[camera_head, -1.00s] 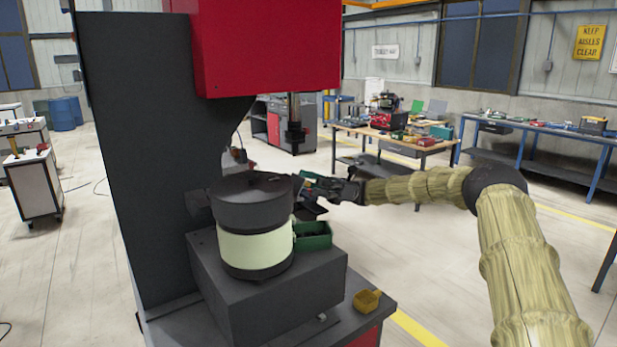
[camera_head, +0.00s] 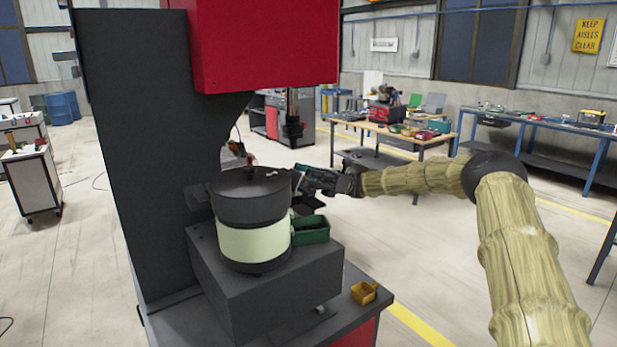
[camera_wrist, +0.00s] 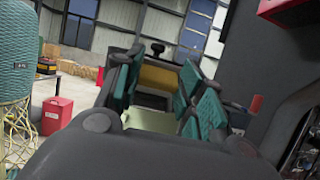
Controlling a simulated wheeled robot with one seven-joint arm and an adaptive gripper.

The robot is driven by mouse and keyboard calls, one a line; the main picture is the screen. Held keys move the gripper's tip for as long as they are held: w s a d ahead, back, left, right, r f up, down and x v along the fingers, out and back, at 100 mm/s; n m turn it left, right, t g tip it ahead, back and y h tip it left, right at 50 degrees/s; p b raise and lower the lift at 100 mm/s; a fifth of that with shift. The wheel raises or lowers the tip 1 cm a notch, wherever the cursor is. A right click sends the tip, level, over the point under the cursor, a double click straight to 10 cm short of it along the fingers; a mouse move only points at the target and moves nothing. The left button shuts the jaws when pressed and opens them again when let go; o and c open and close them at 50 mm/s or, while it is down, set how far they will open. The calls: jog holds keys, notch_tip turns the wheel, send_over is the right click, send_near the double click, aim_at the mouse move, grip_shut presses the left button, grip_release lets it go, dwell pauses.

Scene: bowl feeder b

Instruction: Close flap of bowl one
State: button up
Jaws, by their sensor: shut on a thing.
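Bowl one seems to be the dark round bowl (camera_head: 250,205) with a pale band, standing on a grey block. Its dark top looks mostly covered. My gripper (camera_head: 304,181) is at the bowl's right rim in the head view, its fingers pointing left. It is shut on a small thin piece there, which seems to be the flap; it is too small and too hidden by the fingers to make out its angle. In the wrist view my gripper's teal-padded fingers (camera_wrist: 160,90) stand either side of a gap, and what they hold is not clear.
A green bin (camera_head: 312,231) sits right of the bowl, below my gripper. A small yellow box (camera_head: 364,292) lies on the machine's front ledge. The machine's dark column (camera_head: 140,150) and red head (camera_head: 265,45) rise behind and above.

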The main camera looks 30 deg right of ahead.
aim_at(297, 173)
jog(key=shift+a+h, duration=0.15)
jog(key=shift+h, duration=0.15)
jog(key=shift+s+a+r+h, duration=0.1)
jog(key=shift+a+r+h, duration=0.35)
jog(key=shift+h, duration=0.65)
jog(key=h, duration=0.1)
jog(key=a+h+p, duration=0.1)
jog(key=h, duration=0.1)
jog(key=shift+s+a+r+t, duration=0.1)
jog(key=shift+a+r+t, duration=0.15)
jog(key=shift+t, duration=0.15)
jog(key=shift+a+h, duration=0.1)
jog(key=shift+h, duration=0.3)
jog(key=o, duration=1)
jog(key=shift+a, duration=0.3)
